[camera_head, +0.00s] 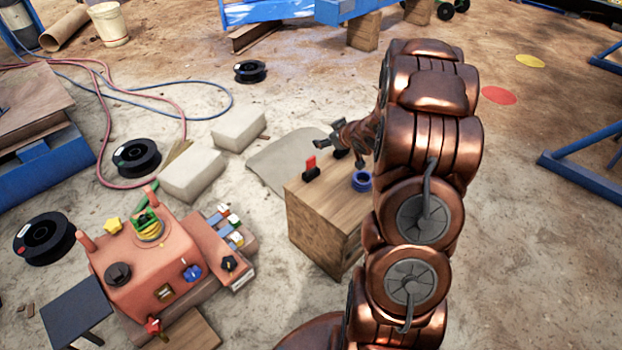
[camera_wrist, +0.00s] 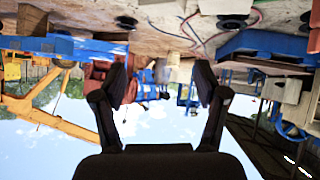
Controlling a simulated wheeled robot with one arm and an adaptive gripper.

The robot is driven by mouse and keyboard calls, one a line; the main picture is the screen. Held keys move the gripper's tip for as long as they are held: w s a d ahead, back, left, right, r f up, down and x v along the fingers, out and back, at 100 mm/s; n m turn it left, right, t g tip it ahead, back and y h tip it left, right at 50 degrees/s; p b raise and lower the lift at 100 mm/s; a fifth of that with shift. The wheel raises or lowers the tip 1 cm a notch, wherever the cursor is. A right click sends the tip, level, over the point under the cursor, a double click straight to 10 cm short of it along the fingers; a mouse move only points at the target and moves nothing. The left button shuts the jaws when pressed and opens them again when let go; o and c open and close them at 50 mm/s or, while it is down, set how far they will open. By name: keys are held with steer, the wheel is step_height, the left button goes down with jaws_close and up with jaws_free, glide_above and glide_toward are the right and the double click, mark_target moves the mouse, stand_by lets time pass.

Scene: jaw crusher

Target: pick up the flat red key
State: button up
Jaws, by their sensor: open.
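A small flat red piece (camera_head: 311,161), which looks like the red key, stands upright in a black holder on top of a wooden box (camera_head: 325,235) in the head view. My gripper (camera_head: 333,140) is in the air just above and to the right of it, apart from it as far as I can tell. In the wrist view my gripper (camera_wrist: 160,82) is open, with nothing between its two black fingers. That view looks upside down across the yard, and I cannot make out the red key there.
A blue ring (camera_head: 362,181) sits on the same box, beside my arm. Left of the box are an orange machine (camera_head: 140,268) with knobs and coloured blocks, and pale blocks (camera_head: 194,174). Black spools (camera_head: 136,158) and hoses lie on the ground. The ground on the right is mostly clear.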

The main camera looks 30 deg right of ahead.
mark_target(312, 159)
step_height(312, 159, down, 10)
steer(key=t+y+b, duration=0.2)
steer(key=y+b, duration=0.1)
steer(key=b, duration=0.2)
steer(key=shift+a+b+x, duration=0.15)
steer(key=shift+b+x, duration=0.3)
steer(key=shift+x, duration=0.75)
steer(key=shift+a+b+x, duration=0.2)
steer(key=shift+b+x, duration=0.2)
steer(key=shift+x, duration=0.8)
steer(key=shift+a+b+x, duration=0.15)
steer(key=shift+b+x, duration=0.3)
steer(key=shift+x, duration=0.75)
steer(key=shift+c, duration=0.2)
jaws_close()
